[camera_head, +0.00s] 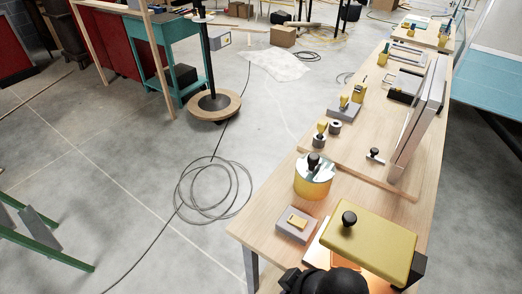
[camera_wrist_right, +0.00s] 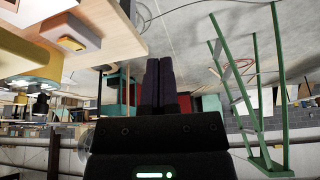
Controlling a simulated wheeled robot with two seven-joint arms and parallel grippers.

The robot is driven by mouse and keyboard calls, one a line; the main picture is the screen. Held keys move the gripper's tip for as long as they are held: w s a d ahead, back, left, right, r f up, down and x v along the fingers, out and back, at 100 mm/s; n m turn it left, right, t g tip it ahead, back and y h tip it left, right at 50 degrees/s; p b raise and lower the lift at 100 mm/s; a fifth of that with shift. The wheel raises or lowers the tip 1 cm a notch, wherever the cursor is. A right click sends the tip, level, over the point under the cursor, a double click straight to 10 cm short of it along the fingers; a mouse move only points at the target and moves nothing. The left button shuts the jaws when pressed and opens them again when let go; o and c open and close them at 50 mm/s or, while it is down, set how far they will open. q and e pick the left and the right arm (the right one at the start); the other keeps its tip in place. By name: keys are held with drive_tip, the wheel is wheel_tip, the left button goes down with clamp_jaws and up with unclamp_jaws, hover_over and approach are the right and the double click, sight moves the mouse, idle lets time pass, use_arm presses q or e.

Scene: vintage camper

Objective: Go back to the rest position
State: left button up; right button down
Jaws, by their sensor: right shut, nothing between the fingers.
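My right gripper (camera_wrist_right: 160,64) shows in the right wrist view with its two dark fingers together and nothing between them. The wrist view is upside down, and the fingers are clear of the workbench, which is at its upper left. In the head view a black rounded part, apparently of my arm, covers the near end of the wooden workbench (camera_head: 262,222) at the bottom. The right gripper's fingers cannot be made out there. My left gripper is in neither view.
Near the bench's end stand a yellow-lidded box (camera_head: 375,245), a round yellow pot (camera_head: 313,180) and a small grey block (camera_head: 296,228) with a yellow top. A green metal frame (camera_head: 45,240) stands at left. Looped cable (camera_head: 205,190) lies on otherwise open concrete floor.

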drive_tip(key=s+d+m+h, duration=0.3)
drive_tip(key=s+d+m, duration=0.2)
drive_tip(key=d+m, duration=0.4)
wheel_tip(320, 180, down, 22)
drive_tip(key=s+n+g+b, duration=0.1)
drive_tip(key=s+n+b, duration=0.1)
drive_tip(key=b, duration=0.4)
drive_tip(key=s+d+f+b, duration=0.2)
drive_tip(key=s+f, duration=0.5)
drive_tip(key=f, duration=0.2)
drive_tip(key=s+d+f+g+b, duration=0.1)
drive_tip(key=s+f+b, duration=0.2)
drive_tip(key=s+f, duration=0.4)
drive_tip(key=shift+d+f+h, duration=0.3)
drive_tip(key=shift+d+f, duration=0.05)
drive_tip(key=shift+f, duration=0.55)
